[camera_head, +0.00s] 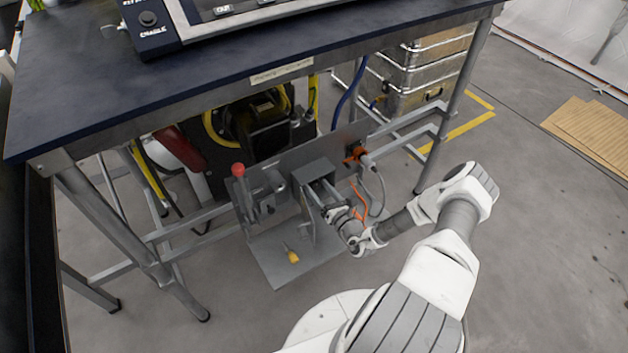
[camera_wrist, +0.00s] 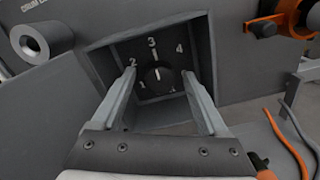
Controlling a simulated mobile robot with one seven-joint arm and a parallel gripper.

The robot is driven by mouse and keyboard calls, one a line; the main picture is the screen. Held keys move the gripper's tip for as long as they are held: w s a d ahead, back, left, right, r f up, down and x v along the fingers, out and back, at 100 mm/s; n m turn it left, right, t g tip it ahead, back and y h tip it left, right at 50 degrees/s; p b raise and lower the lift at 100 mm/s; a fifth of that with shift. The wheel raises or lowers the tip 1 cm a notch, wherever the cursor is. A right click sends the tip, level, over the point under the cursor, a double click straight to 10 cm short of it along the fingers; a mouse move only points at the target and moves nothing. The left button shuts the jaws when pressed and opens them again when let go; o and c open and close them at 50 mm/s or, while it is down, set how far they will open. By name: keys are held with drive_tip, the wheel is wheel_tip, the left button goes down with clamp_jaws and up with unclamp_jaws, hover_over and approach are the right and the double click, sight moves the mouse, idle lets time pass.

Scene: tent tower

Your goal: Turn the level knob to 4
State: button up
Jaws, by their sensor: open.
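The level knob (camera_wrist: 158,77) is a round black knob inside a recessed grey box. Its white mark points up, at about the 3 on the dial (camera_wrist: 152,50). The 2 is at its left and the 4 at its upper right. My gripper (camera_wrist: 159,71) is open, with one finger on each side of the knob in the wrist view. I cannot tell whether the fingers touch it. In the head view my gripper (camera_head: 318,190) reaches into the grey box (camera_head: 313,171) under the table, and the knob is hidden there.
A red-knobbed lever (camera_head: 239,170) stands left of the box. An orange connector (camera_head: 355,154) with cables is at its right, and orange wires hang near my wrist. A yellow-handled tool (camera_head: 291,256) lies on the lower plate (camera_head: 270,268).

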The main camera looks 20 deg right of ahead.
drive_tip(key=shift+w+a, duration=0.15)
drive_tip(key=shift+w, duration=0.55)
drive_tip(key=shift+c, duration=0.2)
clamp_jaws()
